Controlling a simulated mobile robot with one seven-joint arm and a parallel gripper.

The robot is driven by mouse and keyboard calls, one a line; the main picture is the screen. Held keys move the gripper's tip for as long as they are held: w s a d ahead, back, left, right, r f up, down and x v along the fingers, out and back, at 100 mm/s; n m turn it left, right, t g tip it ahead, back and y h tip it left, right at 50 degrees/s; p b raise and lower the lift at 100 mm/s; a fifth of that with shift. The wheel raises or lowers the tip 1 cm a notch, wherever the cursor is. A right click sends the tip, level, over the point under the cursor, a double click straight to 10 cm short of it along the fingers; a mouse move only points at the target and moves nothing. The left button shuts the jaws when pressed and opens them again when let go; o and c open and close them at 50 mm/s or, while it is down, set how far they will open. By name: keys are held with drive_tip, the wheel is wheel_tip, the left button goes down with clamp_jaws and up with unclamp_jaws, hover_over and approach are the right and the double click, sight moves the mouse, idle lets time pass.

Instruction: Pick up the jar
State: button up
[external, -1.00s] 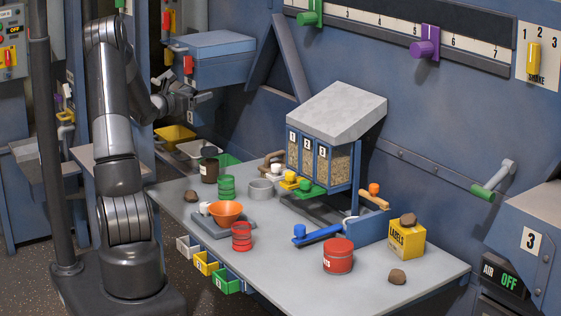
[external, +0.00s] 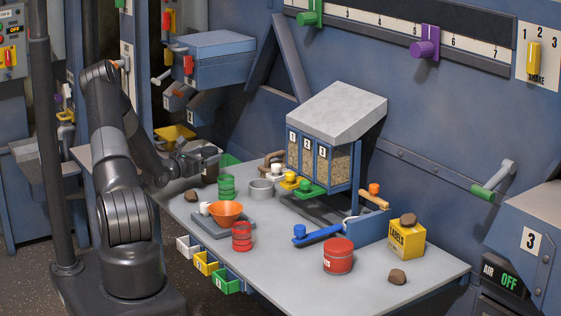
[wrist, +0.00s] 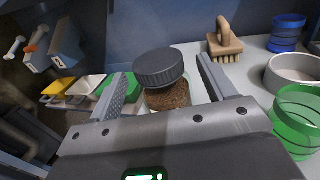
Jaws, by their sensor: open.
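The jar (external: 210,173) stands at the table's back left corner, partly hidden by my gripper (external: 203,157) in the external view. In the wrist view the jar (wrist: 167,96) has a dark ridged lid and clear walls with brown contents. My gripper (wrist: 165,82) is open, with one finger on each side of the jar. A gap shows beside the lid on both sides. The jar's lower part is hidden by the gripper body in the wrist view.
Green stacked rings (external: 227,187) and a grey metal bowl (external: 261,190) stand close to the jar's right. A brown brush (wrist: 224,42) lies behind. A stone (external: 191,196) lies in front. Coloured bins (wrist: 60,88) sit beyond the table's edge.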

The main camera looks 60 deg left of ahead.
drive_tip(key=x, duration=0.4)
drive_tip(key=shift+w+f, duration=0.15)
drive_tip(key=shift+c, duration=0.3)
drive_tip(key=c, duration=1.2)
drive_tip(key=shift+c, duration=0.8)
